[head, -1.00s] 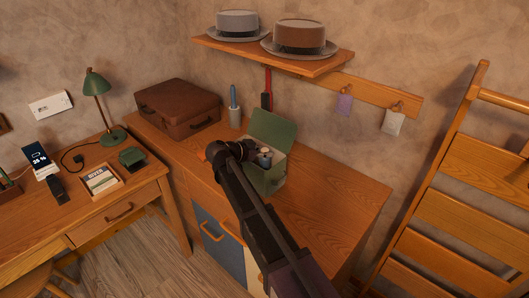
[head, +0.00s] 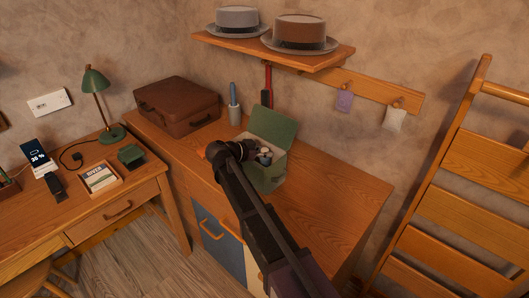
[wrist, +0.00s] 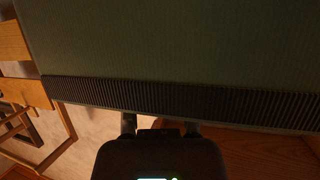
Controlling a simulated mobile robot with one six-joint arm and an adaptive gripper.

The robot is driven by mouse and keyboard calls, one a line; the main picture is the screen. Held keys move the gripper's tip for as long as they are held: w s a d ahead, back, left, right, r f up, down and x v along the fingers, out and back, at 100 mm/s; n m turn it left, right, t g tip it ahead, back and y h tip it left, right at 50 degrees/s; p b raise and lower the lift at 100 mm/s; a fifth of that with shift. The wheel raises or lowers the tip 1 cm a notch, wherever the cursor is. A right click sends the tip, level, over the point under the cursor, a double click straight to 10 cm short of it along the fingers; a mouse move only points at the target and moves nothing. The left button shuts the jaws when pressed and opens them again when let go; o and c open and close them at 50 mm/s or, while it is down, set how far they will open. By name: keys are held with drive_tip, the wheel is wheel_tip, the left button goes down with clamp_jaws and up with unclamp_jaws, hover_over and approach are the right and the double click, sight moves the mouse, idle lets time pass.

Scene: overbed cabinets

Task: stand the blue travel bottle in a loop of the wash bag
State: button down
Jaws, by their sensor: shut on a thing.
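In the wrist view a green bag surface with a dark ribbed band (wrist: 180,97) fills the top, just beyond my gripper (wrist: 160,125). The grip itself and the loops are not clearly visible.
A brown suitcase (head: 178,108) and a grey holder with a blue-handled item (head: 234,114) stand behind left. A shelf with two hats (head: 275,55) and a hook rail (head: 375,92) hang above. The cabinet top right of the bag (head: 335,205) is clear.

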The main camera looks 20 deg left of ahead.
drive_tip(key=shift+f+b, duration=0.4)
drive_tip(key=shift+f, duration=0.05)
drive_tip(key=shift+c, duration=1.5)
unclamp_jaws()
drive_tip(key=shift+r, duration=0.2)
wheel_tip(320, 180, up, 11)
drive_tip(key=p, duration=1.1)
drive_tip(key=shift+f, duration=0.1)
